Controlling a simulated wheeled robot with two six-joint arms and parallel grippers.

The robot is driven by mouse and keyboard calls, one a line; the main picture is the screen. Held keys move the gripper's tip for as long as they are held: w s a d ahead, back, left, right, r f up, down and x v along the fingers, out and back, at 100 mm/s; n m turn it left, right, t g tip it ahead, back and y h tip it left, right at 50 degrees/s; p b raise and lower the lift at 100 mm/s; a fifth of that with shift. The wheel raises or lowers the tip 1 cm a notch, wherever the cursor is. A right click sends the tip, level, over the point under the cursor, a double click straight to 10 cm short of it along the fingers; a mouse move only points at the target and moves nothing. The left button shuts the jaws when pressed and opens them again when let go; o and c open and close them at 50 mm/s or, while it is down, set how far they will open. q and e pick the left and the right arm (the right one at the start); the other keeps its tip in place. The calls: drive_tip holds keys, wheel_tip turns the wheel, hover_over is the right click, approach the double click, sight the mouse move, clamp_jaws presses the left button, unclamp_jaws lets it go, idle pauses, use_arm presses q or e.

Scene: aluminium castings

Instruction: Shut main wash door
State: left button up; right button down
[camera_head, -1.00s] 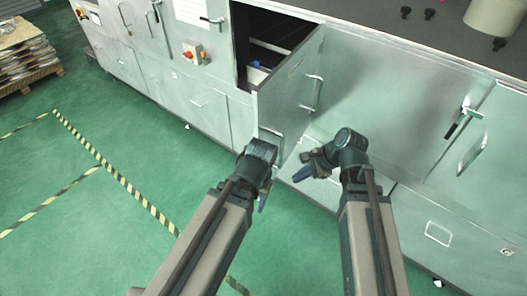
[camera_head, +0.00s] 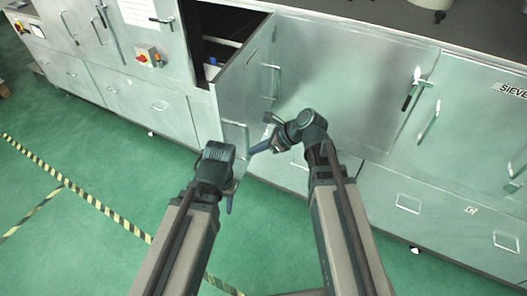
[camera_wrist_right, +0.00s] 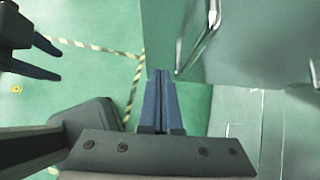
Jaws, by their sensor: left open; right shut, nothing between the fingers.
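The main wash door (camera_head: 240,85) stands open from the silver machine, swung out toward me. Its hinge side seems to be the right edge of a dark opening (camera_head: 215,30). A bar handle (camera_head: 235,133) shows low near its free edge. In the right wrist view the door (camera_wrist_right: 165,35) fills the top middle, with a handle (camera_wrist_right: 200,38) on its right. My right gripper (camera_head: 258,148) is shut and empty, just in front of the door's lower part. I cannot tell if it touches. My left gripper (camera_head: 230,203) is open and empty, lower left; its fingers show in the wrist view (camera_wrist_right: 45,58).
Closed panels with handles (camera_head: 365,85) run along the machine to the right. Green floor with striped tape (camera_head: 75,190) lies clear at left and in front.

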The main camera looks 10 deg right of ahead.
use_arm(q)
drive_tip(key=shift+f+b, duration=0.65)
drive_tip(key=shift+f, duration=0.55)
use_arm(e)
drive_tip(key=w+a+f, duration=0.2)
drive_tip(key=w+a, duration=0.1)
drive_tip(key=a, duration=0.2)
drive_tip(key=shift+a+f, duration=0.2)
drive_tip(key=shift+a, duration=0.15)
drive_tip(key=shift+a, duration=0.1)
